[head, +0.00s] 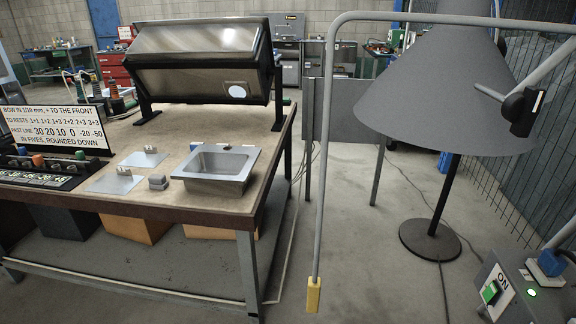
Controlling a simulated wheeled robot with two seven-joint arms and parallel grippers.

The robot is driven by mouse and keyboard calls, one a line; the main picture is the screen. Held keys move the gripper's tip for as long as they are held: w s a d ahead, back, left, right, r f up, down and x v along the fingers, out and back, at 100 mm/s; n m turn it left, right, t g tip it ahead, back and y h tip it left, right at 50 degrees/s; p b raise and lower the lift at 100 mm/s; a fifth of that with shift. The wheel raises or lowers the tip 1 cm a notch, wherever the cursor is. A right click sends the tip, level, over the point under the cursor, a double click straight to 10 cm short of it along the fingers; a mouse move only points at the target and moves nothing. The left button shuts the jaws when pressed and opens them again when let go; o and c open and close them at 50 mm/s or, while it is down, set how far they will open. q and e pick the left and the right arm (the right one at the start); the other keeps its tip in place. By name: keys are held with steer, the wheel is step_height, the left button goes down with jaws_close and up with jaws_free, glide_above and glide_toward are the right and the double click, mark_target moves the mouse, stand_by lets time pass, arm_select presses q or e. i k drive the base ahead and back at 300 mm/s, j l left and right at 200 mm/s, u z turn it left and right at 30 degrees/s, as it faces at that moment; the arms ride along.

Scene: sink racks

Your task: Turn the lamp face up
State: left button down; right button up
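A large grey conical lamp shade (440,92) hangs at the right, its narrow end up and its wide rim down, slightly tilted. Its inside and any bulb are hidden. A black knob or joint (522,110) with a grey rod shows at the shade's right side. Below the shade, a dark post (446,195) rises from a round dark base (430,240) on the floor; where it meets the shade is hidden. A bent grey tube (327,150) runs across the top and down to a yellow tip (313,295). Neither of my grippers shows.
A workbench (215,130) at left carries a metal tray (216,166), a tilted panel box (200,60), a sign (52,130) and small plates. A box with a green ON switch (490,291) and a lit green light is at lower right. Floor between is mostly clear; cables lie there.

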mark_target(445, 92)
steer(key=i+j+z, duration=0.15)
steer(key=j+z, duration=0.6)
steer(key=z, duration=0.15)
steer(key=i, duration=0.05)
